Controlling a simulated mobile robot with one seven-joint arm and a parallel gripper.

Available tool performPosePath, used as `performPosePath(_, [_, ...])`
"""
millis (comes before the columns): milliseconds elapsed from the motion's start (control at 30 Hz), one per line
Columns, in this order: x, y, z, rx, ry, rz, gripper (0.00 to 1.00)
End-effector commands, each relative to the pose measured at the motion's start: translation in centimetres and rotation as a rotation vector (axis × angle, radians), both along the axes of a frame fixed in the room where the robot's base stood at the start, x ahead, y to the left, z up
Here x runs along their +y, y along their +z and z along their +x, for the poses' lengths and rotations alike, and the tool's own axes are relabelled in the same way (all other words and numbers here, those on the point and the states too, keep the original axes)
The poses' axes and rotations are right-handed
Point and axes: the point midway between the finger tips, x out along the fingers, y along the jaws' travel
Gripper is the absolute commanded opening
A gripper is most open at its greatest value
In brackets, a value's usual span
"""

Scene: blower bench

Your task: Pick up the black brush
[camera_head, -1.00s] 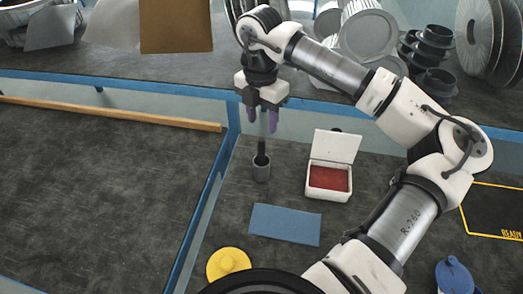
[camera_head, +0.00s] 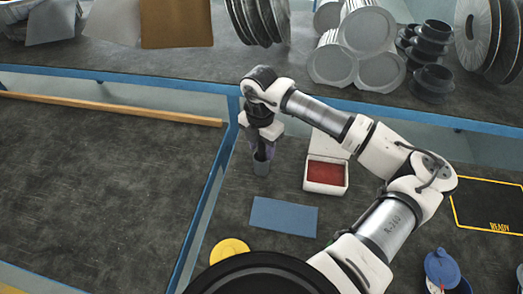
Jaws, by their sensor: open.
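The black brush (camera_head: 260,151) stands upright in a small grey cup (camera_head: 261,168) on the dark bench, left of the white box. Only a short dark part of it shows above the cup; its upper part is hidden by my gripper. My gripper (camera_head: 262,149) points straight down over the cup, with its fingers around the brush just above the cup's rim. Its jaws are open. I cannot tell whether a finger touches the brush.
A white open box (camera_head: 323,188) with a red inside stands right of the cup. A blue sheet (camera_head: 284,216) and a yellow disc (camera_head: 229,250) lie nearer. A blue lidded pot (camera_head: 441,268) is at lower right. A blue rail (camera_head: 213,185) runs along the left.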

Motion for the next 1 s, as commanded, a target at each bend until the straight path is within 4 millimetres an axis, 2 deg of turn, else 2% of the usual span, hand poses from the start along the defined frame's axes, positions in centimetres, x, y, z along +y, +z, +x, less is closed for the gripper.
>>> performPosePath(133, [0.0, 0.0, 0.0, 0.0, 0.0, 0.0, 0.44])
performPosePath(467, [0.0, 0.0, 0.0, 0.001, -0.001, -0.001, 0.01])
performPosePath(800, [0.0, 0.2, 0.0, 0.001, -0.001, -0.001, 0.0])
performPosePath(1000, [-0.1, 1.8, 0.1, -0.002, -0.001, -0.002, 0.0])
